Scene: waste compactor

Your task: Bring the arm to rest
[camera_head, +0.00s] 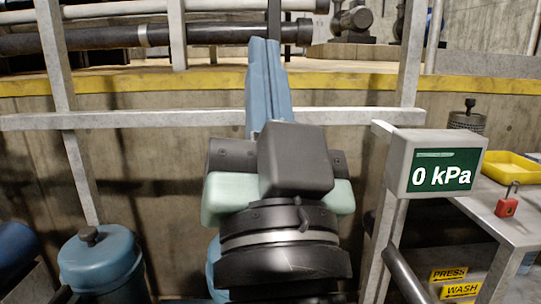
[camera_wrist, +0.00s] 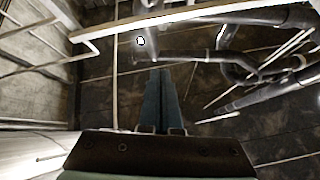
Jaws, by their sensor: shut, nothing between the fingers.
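My gripper (camera_head: 265,65) is in the middle of the head view. Its two blue fingers point up and lie side by side with no gap that holds anything. The fingers also show in the wrist view (camera_wrist: 161,97), closed and empty, with pipes and a dark wall or ceiling beyond them. The dark wrist block and the black joint below it stand upright in front of the metal frame. The gripper touches nothing that I can see.
A grey display (camera_head: 438,163) reading 0 kPa stands on a post at right. Behind it a bench (camera_head: 480,205) holds a yellow tray (camera_head: 511,167) and a red padlock (camera_head: 507,206). A blue tank (camera_head: 100,265) stands at lower left. A horizontal rail (camera_head: 150,119) runs behind my gripper.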

